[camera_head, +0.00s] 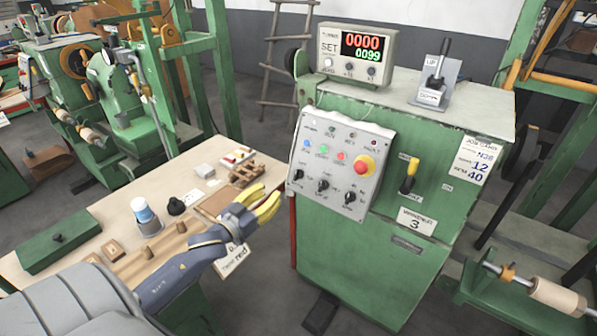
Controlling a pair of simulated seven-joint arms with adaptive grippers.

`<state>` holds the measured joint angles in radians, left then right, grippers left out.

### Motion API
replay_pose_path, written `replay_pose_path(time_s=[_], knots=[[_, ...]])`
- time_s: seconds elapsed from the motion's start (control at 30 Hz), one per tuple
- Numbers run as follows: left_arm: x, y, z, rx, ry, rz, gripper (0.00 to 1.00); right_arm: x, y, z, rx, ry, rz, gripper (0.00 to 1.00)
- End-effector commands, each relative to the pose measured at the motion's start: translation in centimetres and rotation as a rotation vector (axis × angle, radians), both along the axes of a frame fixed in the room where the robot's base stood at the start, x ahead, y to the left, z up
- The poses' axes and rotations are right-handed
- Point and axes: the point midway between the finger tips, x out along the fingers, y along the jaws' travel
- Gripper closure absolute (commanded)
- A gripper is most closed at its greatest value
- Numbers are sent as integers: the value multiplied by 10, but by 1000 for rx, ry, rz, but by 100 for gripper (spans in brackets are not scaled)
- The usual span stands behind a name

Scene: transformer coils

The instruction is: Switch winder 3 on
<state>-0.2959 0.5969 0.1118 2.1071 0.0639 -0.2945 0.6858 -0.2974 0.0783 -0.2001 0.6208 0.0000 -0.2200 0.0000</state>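Winder 3 is a green cabinet (345,265) with a "WINDER 3" label (417,221). Its grey control panel (341,160) has coloured buttons, black knobs and a red button (364,166) on a yellow ring. My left gripper (262,204) has yellow fingertips, apart and empty, over the bench's right end, left of the cabinet and clear of the lever. My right gripper is out of view.
A display (361,47) on the cabinet top reads 0000 and 0099, beside an UP/DOWN lever (434,82). A job card (474,161) hangs at right. The wooden bench (122,212) holds a cup, small parts and a green box (60,240).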

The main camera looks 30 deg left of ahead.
Motion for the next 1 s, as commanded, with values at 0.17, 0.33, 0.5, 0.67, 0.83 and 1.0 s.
replay_pose_path(time_s=[0.17, 0.33, 0.5, 0.67, 0.83, 1.0], knots=[[28, -2, 1, 0, -2, 0, 68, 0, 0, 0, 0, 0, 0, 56], [54, -3, 1, 0, -2, 0, 68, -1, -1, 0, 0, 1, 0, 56], [80, -5, 0, -1, -2, 0, 68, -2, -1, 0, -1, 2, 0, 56], [103, -7, 0, -1, -2, 0, 68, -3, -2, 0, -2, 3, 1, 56], [123, -8, 0, 0, -1, 0, 68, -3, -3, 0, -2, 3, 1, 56], [137, -9, 0, 0, 0, 0, 68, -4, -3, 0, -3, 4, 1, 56]])
